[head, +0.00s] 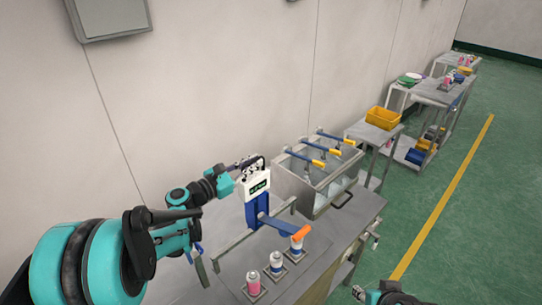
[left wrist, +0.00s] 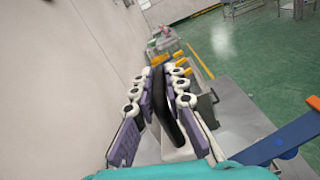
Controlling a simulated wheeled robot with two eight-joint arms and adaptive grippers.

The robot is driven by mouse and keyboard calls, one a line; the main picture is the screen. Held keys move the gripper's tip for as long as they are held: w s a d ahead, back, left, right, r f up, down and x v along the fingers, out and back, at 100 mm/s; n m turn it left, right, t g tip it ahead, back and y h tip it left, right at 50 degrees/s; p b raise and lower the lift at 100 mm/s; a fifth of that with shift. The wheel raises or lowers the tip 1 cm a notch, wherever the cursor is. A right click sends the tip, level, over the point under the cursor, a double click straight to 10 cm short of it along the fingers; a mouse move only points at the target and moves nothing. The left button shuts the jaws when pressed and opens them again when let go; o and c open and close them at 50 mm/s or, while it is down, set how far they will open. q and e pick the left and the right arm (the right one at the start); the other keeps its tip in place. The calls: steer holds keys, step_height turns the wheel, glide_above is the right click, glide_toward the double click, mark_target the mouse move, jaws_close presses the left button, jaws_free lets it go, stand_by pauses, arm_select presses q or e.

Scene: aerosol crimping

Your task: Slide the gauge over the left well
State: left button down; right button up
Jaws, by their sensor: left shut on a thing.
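The gauge (head: 254,186) is a white box with a dark green display. A blue bar runs from its blue post to an orange tip (head: 301,232), which stands above or at the farthest can (head: 297,245). My left gripper (head: 252,164) is at the top of the gauge. In the left wrist view its purple-padded fingers are shut on a black upright part (left wrist: 172,112) of it. The blue bar shows at right there (left wrist: 280,143). Several cans stand in a row in square holders; the nearest is pink (head: 253,282). My right gripper (head: 390,292) is at the bottom edge, its jaws unclear.
A metal rail (head: 232,242) runs along the steel bench behind the cans. A steel tank (head: 312,180) with blue, yellow-handled levers stands beyond. Carts with a yellow bin (head: 383,117) are farther right. The wall is close on the left.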

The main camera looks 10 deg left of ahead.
arm_select(q)
steer(key=v, duration=0.6)
steer(key=c, duration=1.6)
jaws_free()
steer(key=shift+o, duration=0.2)
step_height(320, 180, up, 10)
